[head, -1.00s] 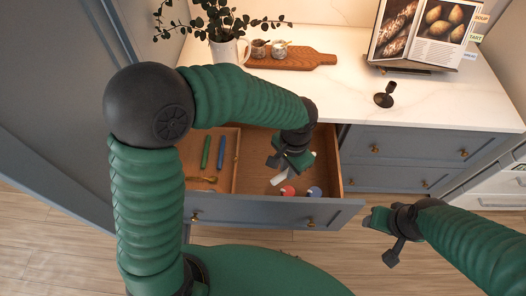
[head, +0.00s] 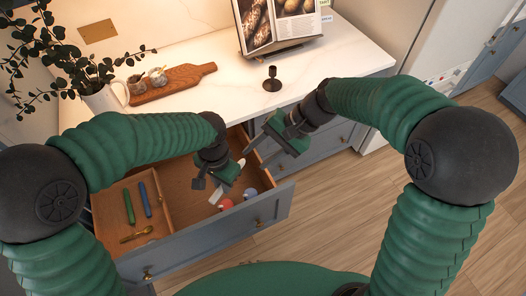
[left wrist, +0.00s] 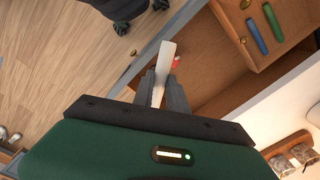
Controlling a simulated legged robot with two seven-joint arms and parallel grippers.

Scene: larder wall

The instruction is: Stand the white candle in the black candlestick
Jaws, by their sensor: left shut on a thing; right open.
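The white candle (left wrist: 166,62) is in the jaws of my left gripper (left wrist: 160,88), its free end sticking out beyond the fingertips in the left wrist view. In the head view my left gripper (head: 222,184) is over the open drawer, and a white end of the candle (head: 217,195) shows beside it. The gripper hides the candle's middle. The black candlestick (head: 272,82) stands upright and empty on the white worktop, apart from both grippers. My right gripper (head: 262,150) is open and empty near the drawer's right side, below the worktop edge.
The open drawer (head: 268,208) holds a red item (head: 225,204), a blue item (head: 249,193), green and blue sticks and a brass spoon. A cookbook on its stand (head: 275,25), a wooden board (head: 175,84) and a plant jug (head: 108,98) stand on the worktop.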

